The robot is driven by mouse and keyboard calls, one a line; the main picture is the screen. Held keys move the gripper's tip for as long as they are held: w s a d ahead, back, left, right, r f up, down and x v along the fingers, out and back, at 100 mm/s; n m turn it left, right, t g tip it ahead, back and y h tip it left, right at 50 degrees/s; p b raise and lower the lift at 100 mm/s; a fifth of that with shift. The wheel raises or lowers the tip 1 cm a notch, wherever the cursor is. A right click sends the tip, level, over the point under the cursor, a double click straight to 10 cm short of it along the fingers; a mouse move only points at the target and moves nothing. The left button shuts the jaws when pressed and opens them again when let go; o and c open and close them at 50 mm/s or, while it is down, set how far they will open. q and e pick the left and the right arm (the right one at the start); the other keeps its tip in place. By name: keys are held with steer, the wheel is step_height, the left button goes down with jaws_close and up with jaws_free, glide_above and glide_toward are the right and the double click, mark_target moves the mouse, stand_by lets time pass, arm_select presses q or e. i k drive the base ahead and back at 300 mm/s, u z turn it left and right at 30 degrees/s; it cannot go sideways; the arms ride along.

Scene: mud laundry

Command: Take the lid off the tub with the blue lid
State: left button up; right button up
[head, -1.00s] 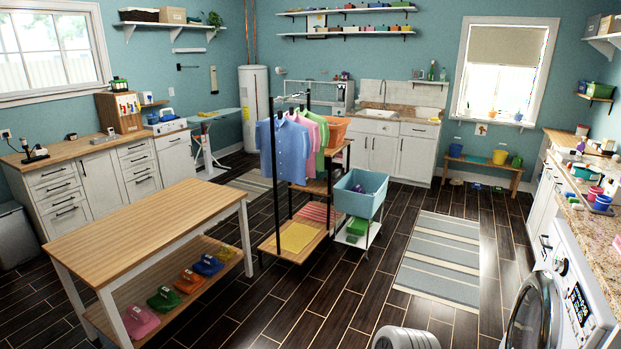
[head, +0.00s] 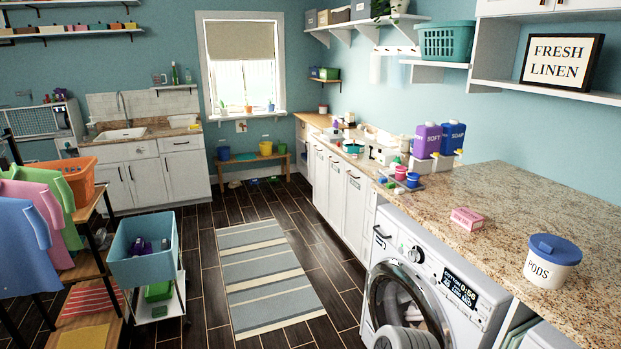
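A white tub (head: 543,272) marked PODS stands upright on the granite counter at the right of the head view. Its round blue lid (head: 556,248) sits on top and covers the opening, with a raised grip in the middle.
A pink box (head: 467,219) lies on the counter left of the tub. Purple and blue soap jugs (head: 453,137) and a tray of cups stand farther back. The granite counter (head: 520,205) around the tub is clear. A front-loading washer (head: 440,280) is below.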

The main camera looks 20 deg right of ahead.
mark_target(556, 245)
steer(key=z, duration=1.1)
steer(key=i, duration=0.95)
steer(key=z, duration=0.75)
